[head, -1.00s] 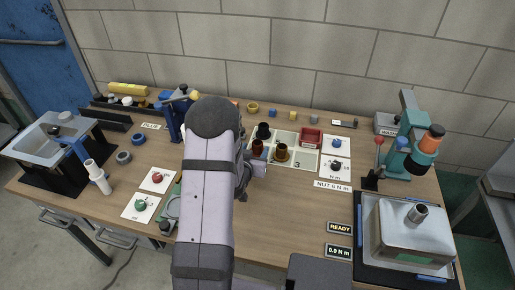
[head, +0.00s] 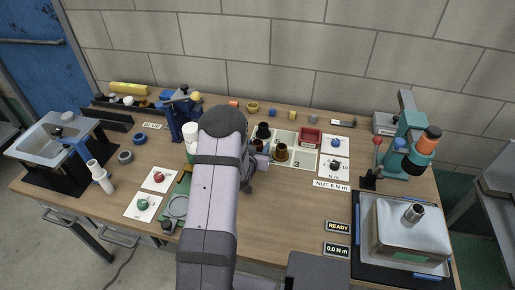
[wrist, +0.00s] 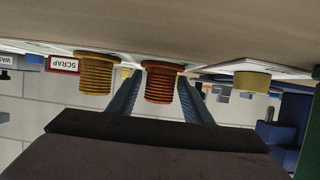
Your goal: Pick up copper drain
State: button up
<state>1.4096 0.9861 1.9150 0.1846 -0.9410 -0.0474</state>
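The copper drain (wrist: 162,85), reddish-brown with a ribbed, threaded body, shows in the wrist view between the two blue-grey fingers of my gripper (wrist: 158,80). The fingers are open, one on each side of it, with gaps visible. In the head view the copper drain (head: 258,144) stands on the white numbered mat (head: 301,164), its lower part hidden by my gripper (head: 261,160). A brass-yellow drain (head: 282,153) stands just to its right, and shows in the wrist view to the left (wrist: 98,75). A black drain (head: 264,131) stands behind it.
A red scrap bin (head: 310,138) sits at the back of the mat; its label shows in the wrist view (wrist: 63,65). A blue stand (head: 183,118) is left of my arm. A teal press (head: 407,145) and a steel sink (head: 405,230) are at the right. Front-centre wood is clear.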

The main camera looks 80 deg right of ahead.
jog(key=c, duration=0.9)
jog(key=shift+r, duration=0.2)
jog(key=shift+r+b, duration=0.95)
jog(key=shift+r, duration=3.9)
